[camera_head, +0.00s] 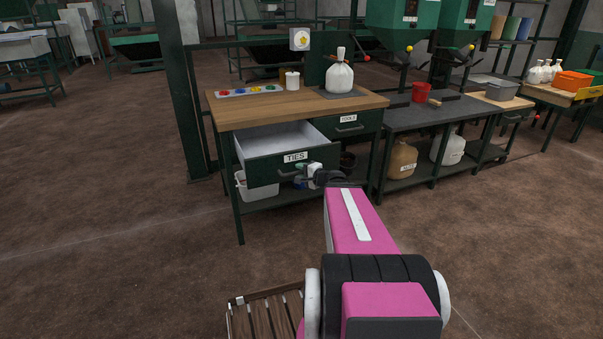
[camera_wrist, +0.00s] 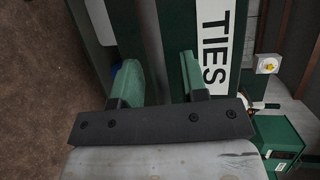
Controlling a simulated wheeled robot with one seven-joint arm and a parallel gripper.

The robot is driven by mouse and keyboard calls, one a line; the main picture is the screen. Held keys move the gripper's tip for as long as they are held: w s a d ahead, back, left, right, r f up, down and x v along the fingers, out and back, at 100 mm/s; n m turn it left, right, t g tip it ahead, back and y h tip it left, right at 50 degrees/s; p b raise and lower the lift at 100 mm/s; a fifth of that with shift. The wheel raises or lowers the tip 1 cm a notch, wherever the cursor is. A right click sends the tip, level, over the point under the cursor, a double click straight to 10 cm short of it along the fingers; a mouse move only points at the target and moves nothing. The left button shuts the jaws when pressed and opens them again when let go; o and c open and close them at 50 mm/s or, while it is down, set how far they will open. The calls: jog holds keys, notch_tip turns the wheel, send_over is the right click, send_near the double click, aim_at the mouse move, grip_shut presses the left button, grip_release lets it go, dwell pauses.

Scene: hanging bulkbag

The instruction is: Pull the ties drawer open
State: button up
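The ties drawer (camera_head: 276,168), dark green with a white TIES label (camera_head: 295,156), stands pulled well out of the wooden-topped workbench. Its pale interior shows and looks empty. My gripper (camera_head: 318,176) is at the right part of the drawer front, beside the label, and partly hides the handle. In the wrist view my gripper's (camera_wrist: 160,76) two green-padded fingers are apart, with a dark bar, seemingly the handle, between them and gaps beside it. The TIES label (camera_wrist: 213,50) is just right of the fingers there. Contact with the handle is not clear.
The closed tools drawer (camera_head: 347,125) is to the right. A white bin (camera_head: 254,190) is below. A slatted wooden pallet (camera_head: 265,315) lies near my base.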

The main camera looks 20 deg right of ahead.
jog(key=v, duration=1)
jog(key=shift+s, duration=0.35)
jog(key=shift+r, duration=0.15)
jog(key=s+a+f+n+g+h, duration=0.3)
jog(key=s+a+f+n+g, duration=0.1)
jog(key=a+f+n+g, duration=0.2)
jog(key=s+a+f+n+g+h, duration=0.4)
jog(key=a+f+n+g, duration=0.2)
jog(key=a, duration=0.4)
jog(key=shift+a+f+n+g+h, duration=0.35)
jog(key=shift+n+g, duration=0.35)
jog(key=shift+g, duration=0.4)
